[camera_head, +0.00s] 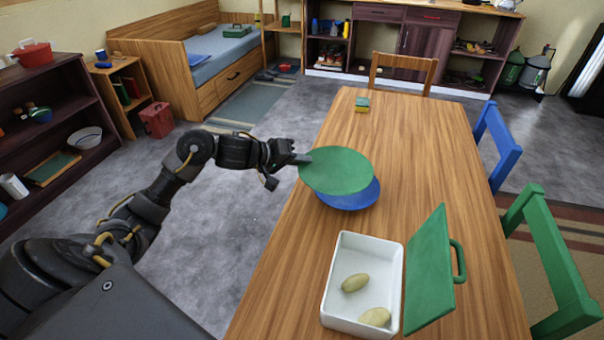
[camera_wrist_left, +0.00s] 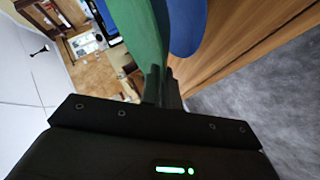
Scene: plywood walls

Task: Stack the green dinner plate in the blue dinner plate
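The green dinner plate (camera_head: 336,170) is held by its left rim in my left gripper (camera_head: 300,159), over the left edge of the wooden table. The blue dinner plate (camera_head: 352,202) lies on the table just below it, and the green plate hides most of its top. The green plate looks slightly tilted; I cannot tell whether the two plates touch. In the left wrist view the fingers (camera_wrist_left: 163,85) close on the rim of the green plate (camera_wrist_left: 134,40), with the blue plate (camera_wrist_left: 187,25) beyond it. My right gripper shows in neither view.
A white tray (camera_head: 336,272) with two potatoes stands at the near part of the table (camera_head: 410,150). A sponge (camera_head: 362,104) lies at the far end. Chairs stand around the table; its middle is clear.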

